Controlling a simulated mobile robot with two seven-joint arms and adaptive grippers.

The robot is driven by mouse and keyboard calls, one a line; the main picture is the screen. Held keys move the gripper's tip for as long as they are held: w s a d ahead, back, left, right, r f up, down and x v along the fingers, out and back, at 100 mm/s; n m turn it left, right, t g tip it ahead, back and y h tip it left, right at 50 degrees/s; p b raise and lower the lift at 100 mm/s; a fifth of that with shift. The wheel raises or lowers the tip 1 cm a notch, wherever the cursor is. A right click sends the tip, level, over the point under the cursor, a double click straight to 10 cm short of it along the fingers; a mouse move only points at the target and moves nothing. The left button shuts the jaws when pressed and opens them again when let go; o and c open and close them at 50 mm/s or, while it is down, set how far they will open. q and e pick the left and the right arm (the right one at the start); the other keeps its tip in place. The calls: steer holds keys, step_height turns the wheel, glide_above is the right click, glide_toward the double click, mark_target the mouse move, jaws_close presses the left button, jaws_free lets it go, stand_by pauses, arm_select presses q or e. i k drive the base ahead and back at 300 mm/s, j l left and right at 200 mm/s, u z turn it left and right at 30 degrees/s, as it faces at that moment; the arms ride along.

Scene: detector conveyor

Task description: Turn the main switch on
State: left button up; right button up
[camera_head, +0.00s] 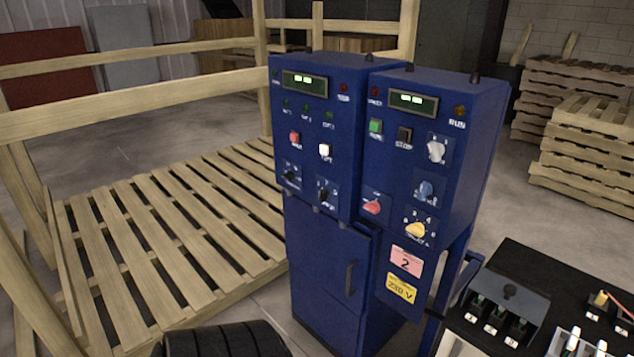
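A blue control cabinet stands in the middle, with a left panel (318,135) and a right panel (440,150). The right panel has a red rotary knob (372,206) at its lower left; its label is too small to read. Also on it are a white knob (436,150), a blue knob (426,190) and a yellow knob (417,230). The left panel has two black rotary switches, one at left (290,178) and one at right (324,193). I cannot tell which is the main switch.
Both displays are lit, left (305,84) and right (413,103). A black control desk (520,258) stands at the lower right. A wooden pallet platform (180,240) with rails lies left; stacked pallets (590,150) stand right.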

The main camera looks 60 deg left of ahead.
mark_target(374, 207)
steer(key=u, duration=1.7)
